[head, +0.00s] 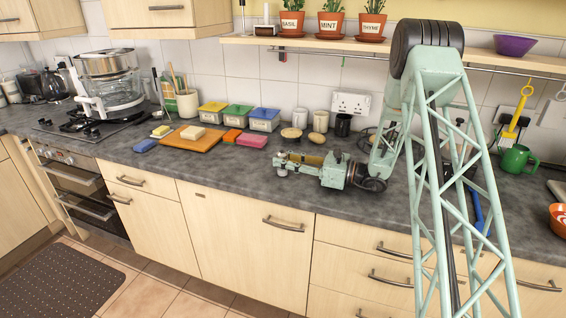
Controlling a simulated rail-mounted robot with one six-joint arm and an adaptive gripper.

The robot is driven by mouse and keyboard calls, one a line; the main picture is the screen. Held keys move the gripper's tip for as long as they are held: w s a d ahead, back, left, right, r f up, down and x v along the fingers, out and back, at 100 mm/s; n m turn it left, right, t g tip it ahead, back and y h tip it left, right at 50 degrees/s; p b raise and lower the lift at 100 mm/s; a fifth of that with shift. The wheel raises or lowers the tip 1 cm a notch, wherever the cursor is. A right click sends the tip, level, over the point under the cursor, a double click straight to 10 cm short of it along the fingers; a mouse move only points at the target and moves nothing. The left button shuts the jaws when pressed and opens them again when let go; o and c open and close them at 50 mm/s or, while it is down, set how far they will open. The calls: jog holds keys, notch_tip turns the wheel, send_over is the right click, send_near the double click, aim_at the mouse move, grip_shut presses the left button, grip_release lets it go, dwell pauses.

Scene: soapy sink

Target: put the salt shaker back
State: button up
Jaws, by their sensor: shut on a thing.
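My gripper (283,161) lies level over the middle of the grey worktop, pointing left. It is shut on a small pale thing, the salt shaker (282,172), whose lower part shows just below the fingertips. The fingers hide most of it. I cannot tell whether its base touches the worktop.
A wooden board (190,139) with a pale block lies left, near coloured sponges. Lidded tins (238,114), bowls and cups (321,121) stand behind the gripper. A shelf (400,48) with potted herbs hangs above. Worktop left and front of the gripper is clear.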

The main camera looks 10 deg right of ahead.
jog(key=shift+f, duration=0.1)
dwell(0.3)
jog(key=o, duration=0.9)
jog(key=shift+d, duration=0.1)
jog(key=shift+s+d, duration=0.2)
jog(key=shift+p+v, duration=1.15)
jog(key=shift+v, duration=4.45)
